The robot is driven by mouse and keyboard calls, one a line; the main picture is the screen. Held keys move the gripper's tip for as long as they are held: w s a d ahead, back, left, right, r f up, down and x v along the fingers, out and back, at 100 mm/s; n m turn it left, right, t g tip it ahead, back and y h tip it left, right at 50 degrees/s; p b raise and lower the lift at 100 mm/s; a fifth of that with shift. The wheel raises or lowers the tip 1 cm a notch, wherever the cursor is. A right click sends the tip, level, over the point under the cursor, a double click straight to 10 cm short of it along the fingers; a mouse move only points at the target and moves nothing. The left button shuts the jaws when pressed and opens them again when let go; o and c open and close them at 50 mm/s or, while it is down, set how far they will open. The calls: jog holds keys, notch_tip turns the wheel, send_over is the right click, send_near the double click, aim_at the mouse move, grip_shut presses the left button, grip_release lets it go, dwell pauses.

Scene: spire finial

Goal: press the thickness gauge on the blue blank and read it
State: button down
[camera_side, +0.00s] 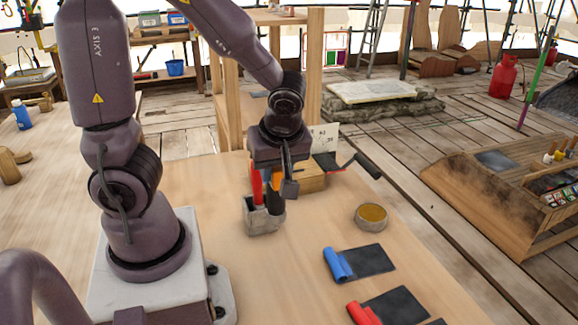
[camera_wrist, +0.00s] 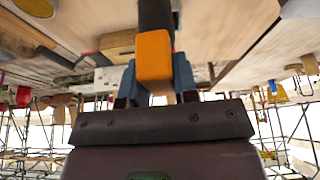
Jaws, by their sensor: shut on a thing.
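My gripper (camera_side: 280,180) is shut on a tool with an orange body and a dark lower part, which looks like the thickness gauge (camera_wrist: 154,55). In the side view, the gauge (camera_side: 277,180) hangs upright, its dark end at the mouth of a grey holder (camera_side: 263,220). I cannot tell how deep that end sits. In the wrist view, my gripper's two fingers (camera_wrist: 156,85) flank the orange body. The blue blank (camera_side: 372,260), a dark plate with a blue roll along its left edge, lies flat on the table to the right and nearer the camera. My gripper is well away from it.
A red-handled tool (camera_side: 256,186) stands in the holder beside the gauge. A wooden block (camera_side: 312,183) with a dark crank (camera_side: 357,163) is just behind. A red-rolled plate (camera_side: 400,305) lies nearer the camera.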

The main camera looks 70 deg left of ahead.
jog(key=w+d+f+m+t, duration=0.1)
jog(key=w+d+f+m, duration=0.15)
jog(key=w, duration=0.75)
jog(key=w+d+f+m+t, duration=0.15)
jog(key=w+d, duration=0.25)
jog(key=w, duration=0.5)
jog(key=shift+m+g, duration=0.25)
jog(key=shift+m, duration=0.25)
jog(key=shift+w+f, duration=0.1)
jog(key=shift+f, duration=2.5)
jog(key=shift+f, duration=0.15)
jog(key=shift+f, duration=1.3)
jog(key=shift+f, duration=0.15)
jog(key=shift+r, duration=2.6)
